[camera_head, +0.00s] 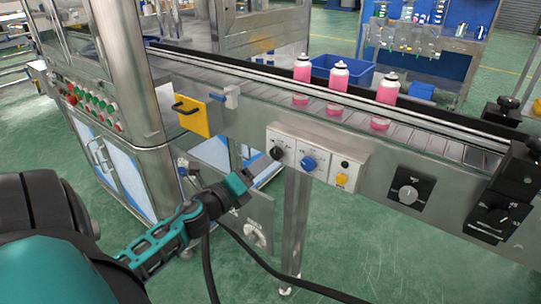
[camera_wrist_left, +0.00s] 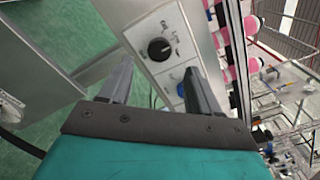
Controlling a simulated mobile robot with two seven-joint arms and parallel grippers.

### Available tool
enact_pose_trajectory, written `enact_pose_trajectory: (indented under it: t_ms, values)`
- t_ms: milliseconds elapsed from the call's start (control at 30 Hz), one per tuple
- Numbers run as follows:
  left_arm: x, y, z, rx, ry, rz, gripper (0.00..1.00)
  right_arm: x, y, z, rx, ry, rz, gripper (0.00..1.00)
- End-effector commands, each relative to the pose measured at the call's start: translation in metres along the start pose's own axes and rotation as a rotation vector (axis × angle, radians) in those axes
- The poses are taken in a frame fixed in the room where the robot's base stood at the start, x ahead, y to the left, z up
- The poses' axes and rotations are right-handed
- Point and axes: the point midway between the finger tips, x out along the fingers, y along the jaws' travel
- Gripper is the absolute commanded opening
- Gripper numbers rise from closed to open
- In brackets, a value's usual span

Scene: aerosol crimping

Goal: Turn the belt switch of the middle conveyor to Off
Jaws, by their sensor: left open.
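The conveyor (camera_head: 430,148) carries a pale control panel (camera_head: 318,145) on its near side. The panel holds a black rotary knob (camera_head: 277,153), a blue knob (camera_head: 308,163) and a yellow button (camera_head: 341,179). The labels are too small to read surely, so I cannot tell the knob's setting. My left gripper (camera_head: 245,186) is open and empty, below and left of the panel, apart from it. In the left wrist view, the black knob (camera_wrist_left: 159,49) shows ahead between the fingertips of the gripper (camera_wrist_left: 160,70); the blue knob (camera_wrist_left: 182,89) is partly near the right finger.
Several pink cans (camera_head: 338,78) stand on the belt. Another dial (camera_head: 408,194) sits farther right. A yellow plate with a handle (camera_head: 192,112) is left of the panel. A metal leg (camera_head: 294,225) and dark cable (camera_head: 265,264) are below. A blue bin (camera_head: 343,71) stands behind.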

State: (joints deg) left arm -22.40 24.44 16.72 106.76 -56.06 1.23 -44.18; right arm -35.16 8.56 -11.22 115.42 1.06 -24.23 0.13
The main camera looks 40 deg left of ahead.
Motion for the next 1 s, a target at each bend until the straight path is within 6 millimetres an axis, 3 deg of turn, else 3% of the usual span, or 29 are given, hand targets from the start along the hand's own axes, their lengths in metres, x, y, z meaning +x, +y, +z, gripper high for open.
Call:
enact_pose_trajectory:
  t_ms: [200, 400, 833, 1000]
  values:
    - [0.039, -0.001, 0.001, 0.001, -0.001, -0.001, 0.63, -0.001, 0.002, 0.000, -0.001, -0.001, 0.006, 0.43]
    - [0.058, 0.000, 0.000, -0.001, 0.000, 0.000, 0.63, 0.000, 0.003, -0.002, 0.000, 0.004, 0.006, 0.43]
    - [0.064, 0.001, -0.001, -0.001, 0.001, 0.001, 0.62, 0.001, 0.002, -0.006, 0.001, 0.014, 0.006, 0.43]
    - [0.064, 0.001, -0.001, -0.001, 0.001, 0.001, 0.46, 0.001, 0.002, -0.007, 0.001, 0.014, 0.006, 0.43]
